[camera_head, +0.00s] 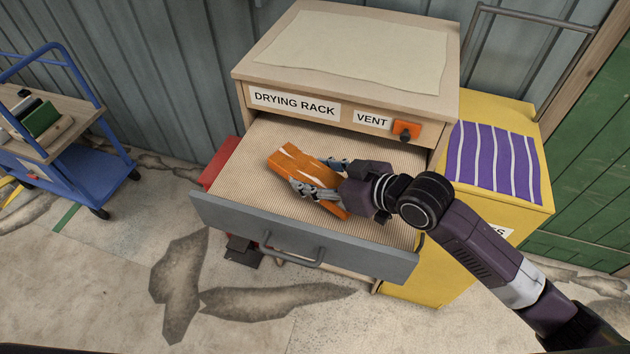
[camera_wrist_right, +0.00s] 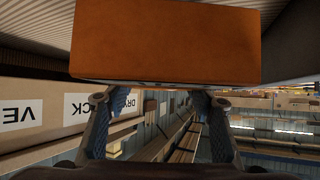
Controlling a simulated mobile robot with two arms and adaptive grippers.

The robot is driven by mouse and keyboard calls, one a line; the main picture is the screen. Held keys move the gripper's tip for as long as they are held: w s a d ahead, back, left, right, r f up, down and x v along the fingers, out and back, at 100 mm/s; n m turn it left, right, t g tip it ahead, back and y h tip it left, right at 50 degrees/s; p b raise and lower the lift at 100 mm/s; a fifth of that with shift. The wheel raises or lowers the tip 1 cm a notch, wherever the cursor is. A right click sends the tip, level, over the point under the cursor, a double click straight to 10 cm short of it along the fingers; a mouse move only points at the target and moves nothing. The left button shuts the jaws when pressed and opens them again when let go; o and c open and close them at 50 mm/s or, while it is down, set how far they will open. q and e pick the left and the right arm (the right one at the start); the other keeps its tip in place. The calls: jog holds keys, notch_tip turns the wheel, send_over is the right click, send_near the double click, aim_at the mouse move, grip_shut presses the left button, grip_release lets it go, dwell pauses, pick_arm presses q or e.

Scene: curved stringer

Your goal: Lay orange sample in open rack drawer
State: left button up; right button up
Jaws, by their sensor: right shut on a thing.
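The orange sample (camera_head: 300,165), a flat orange piece with pale streaks, is in or just over the open drawer in the head view. My right gripper (camera_head: 318,178) is shut on it, with fingers on both sides. In the right wrist view the sample (camera_wrist_right: 165,42) fills the upper middle, beyond the gripper's two fingers (camera_wrist_right: 160,100). The drawer (camera_head: 240,165) of the drying rack (camera_head: 260,70) is pulled out, with a ribbed tan bottom and a grey front. I cannot tell whether the sample touches the drawer bottom. My left gripper is not in view.
A yellow cabinet (camera_head: 440,280) with a purple striped cloth (camera_head: 492,162) stands at the right. A blue cart (camera_head: 90,180) stands at the left. An orange vent knob (camera_head: 406,131) sits above the drawer. The drawer's left part is bare.

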aim_at(315, 184)
notch_tip(315, 184, down, 3)
jog(key=shift+r, duration=0.2)
jog(key=shift+a+f, duration=0.1)
jog(key=shift+f, duration=0.25)
jog(key=o, duration=1.4)
jog(key=shift+c, duration=0.2)
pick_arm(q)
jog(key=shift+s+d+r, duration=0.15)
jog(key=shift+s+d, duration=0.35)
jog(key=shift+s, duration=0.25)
